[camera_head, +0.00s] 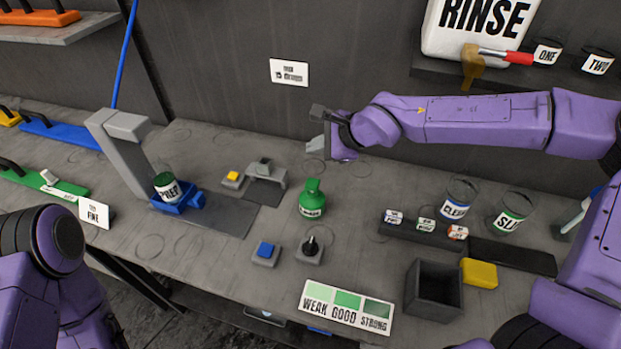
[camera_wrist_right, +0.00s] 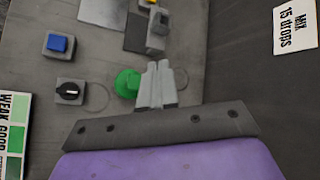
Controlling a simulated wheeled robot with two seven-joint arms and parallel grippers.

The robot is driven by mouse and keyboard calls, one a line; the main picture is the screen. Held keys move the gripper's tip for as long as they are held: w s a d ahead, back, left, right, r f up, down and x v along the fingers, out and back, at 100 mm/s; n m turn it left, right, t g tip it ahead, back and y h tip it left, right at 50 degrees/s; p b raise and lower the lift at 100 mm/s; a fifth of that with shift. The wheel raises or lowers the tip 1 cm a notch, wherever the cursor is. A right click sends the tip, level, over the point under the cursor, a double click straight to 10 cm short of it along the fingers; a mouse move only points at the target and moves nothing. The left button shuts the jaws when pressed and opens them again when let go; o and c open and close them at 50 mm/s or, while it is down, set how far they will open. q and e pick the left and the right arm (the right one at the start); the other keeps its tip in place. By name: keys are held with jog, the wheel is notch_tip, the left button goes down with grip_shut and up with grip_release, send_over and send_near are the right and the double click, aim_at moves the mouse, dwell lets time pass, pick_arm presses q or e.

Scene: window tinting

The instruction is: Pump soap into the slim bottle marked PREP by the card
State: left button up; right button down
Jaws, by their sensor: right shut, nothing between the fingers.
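The PREP container (camera_head: 167,188), clear with a white label, sits in a blue holder (camera_head: 190,203) at the foot of a grey column stand. A green soap bottle (camera_head: 312,200) stands upright mid-bench; its label is too small to read. In the right wrist view the green bottle (camera_wrist_right: 128,83) is beside my fingers. My right gripper (camera_head: 318,143) is shut and empty, above and behind the bottle; its closed fingertips (camera_wrist_right: 159,65) also show in the wrist view. The wall card (camera_head: 289,71) reads "15 drops" in the wrist view (camera_wrist_right: 296,27). My left gripper is out of view.
A blue button (camera_head: 264,254), a black knob (camera_head: 310,249) and a yellow button (camera_head: 232,178) are near the bottle. A WEAK GOOD STRONG chart (camera_head: 346,308) lies in front. Labelled cups (camera_head: 459,197), a dark box (camera_head: 433,290) and a yellow sponge (camera_head: 479,273) stand right.

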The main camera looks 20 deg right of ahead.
jog(key=s, duration=0.1)
jog(key=b, duration=0.5)
send_over(315, 185)
jog(key=w, duration=0.1)
notch_tip(315, 185, down, 5)
jog(key=shift+f, duration=0.2)
jog(key=shift+s+f+b, duration=0.15)
jog(key=shift+f+b, duration=0.35)
jog(key=shift+b, duration=0.1)
jog(key=shift+s+f+b, duration=0.15)
jog(key=shift+f+b, duration=0.35)
jog(key=shift+b, duration=0.05)
jog(key=shift+s+f, duration=0.2)
jog(key=shift+s, duration=0.15)
jog(key=shift+f+b, duration=0.35)
jog(key=shift+f, duration=0.05)
jog(key=shift+w+f, duration=0.1)
jog(key=shift+f, duration=0.15)
jog(key=shift+w+f, duration=0.1)
jog(key=shift+w, duration=0.15)
jog(key=shift+s, duration=0.25)
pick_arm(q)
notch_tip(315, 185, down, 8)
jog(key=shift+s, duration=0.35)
pick_arm(e)
jog(key=shift+w, duration=0.15)
